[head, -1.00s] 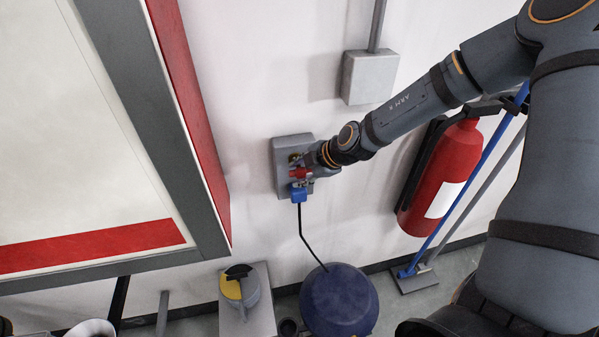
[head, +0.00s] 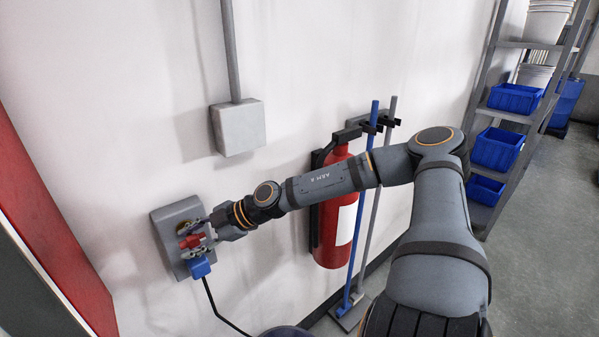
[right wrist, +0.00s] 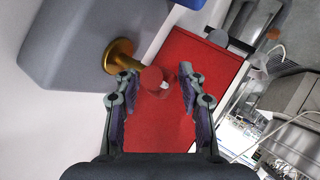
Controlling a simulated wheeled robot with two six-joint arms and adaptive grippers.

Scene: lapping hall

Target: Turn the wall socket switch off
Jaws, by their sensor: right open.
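The wall socket is a grey box (head: 170,240) on the white wall at the left of the head view. A blue plug (head: 200,267) with a black cable sits at its lower part. Its switch shows a red tip (head: 192,241). In the right wrist view, the switch is a short lever from a brass collar (right wrist: 118,56) with a round red end (right wrist: 152,78). My right gripper (head: 204,235) is at the socket. Its open fingers (right wrist: 158,80) stand on either side of the red end; whether either touches it is unclear. My left gripper is not in view.
A grey box with conduit (head: 238,127) is on the wall above. A red fire extinguisher (head: 335,215) and a blue-handled tool (head: 360,215) stand right of the socket, behind my right arm. A red panel edge (head: 50,230) is at left. Open floor lies right, before shelves with blue bins (head: 497,148).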

